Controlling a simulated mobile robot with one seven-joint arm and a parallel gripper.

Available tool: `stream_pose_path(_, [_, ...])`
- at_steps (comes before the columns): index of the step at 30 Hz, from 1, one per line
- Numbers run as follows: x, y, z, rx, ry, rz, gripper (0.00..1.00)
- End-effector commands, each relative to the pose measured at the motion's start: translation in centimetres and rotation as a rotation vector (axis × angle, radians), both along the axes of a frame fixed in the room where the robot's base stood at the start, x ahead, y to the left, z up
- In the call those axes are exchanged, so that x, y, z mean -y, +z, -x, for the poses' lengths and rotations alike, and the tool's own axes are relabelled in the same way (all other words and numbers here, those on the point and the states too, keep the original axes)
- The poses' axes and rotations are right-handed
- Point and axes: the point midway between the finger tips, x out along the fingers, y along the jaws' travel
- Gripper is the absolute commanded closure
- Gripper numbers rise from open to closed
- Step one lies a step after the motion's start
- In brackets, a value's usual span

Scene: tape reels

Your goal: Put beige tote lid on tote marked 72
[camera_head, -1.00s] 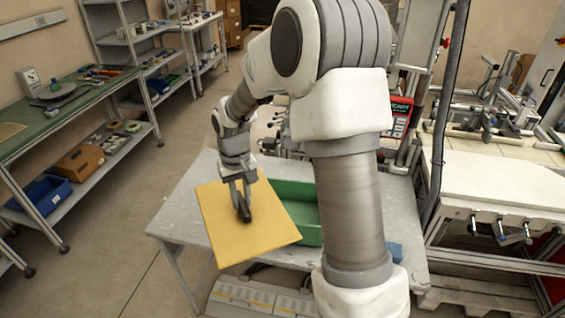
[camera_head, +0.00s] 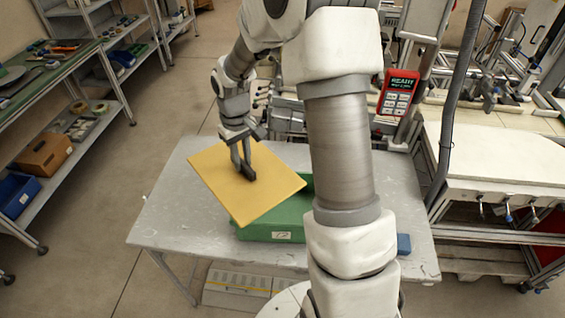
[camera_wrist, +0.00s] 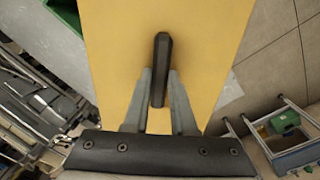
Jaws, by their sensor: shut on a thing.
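The beige tote lid (camera_head: 225,195) is a flat yellowish panel with a dark bar handle on top. My gripper (camera_head: 243,172) is shut on the handle and holds the lid tilted above the table. The wrist view also shows the lid (camera_wrist: 115,55), with my gripper's fingers (camera_wrist: 158,85) on either side of the dark handle. The green tote (camera_head: 268,226) stands on the grey table, partly beneath the lid and partly behind my arm. A white label (camera_head: 282,235) is on its front side; its digits look like 72 but are small. The lid hides much of the tote's opening.
The grey table (camera_head: 165,222) has free room left of the tote. A small blue item (camera_head: 403,244) lies at its right, beside my arm. A red-framed panel (camera_head: 399,93) stands behind. Shelves (camera_head: 100,118) are on the left, a white workbench (camera_head: 500,158) on the right.

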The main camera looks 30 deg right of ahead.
Motion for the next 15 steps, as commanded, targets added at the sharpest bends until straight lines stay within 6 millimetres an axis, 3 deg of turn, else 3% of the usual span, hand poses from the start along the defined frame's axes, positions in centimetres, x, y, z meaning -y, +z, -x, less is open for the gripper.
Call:
stream_pose_path(6, [4.2,-1.9,1.3,-0.003,0.308,0.0,1.0])
stream_pose_path(15, [8.4,-4.2,3.4,-0.002,0.691,-0.002,1.0])
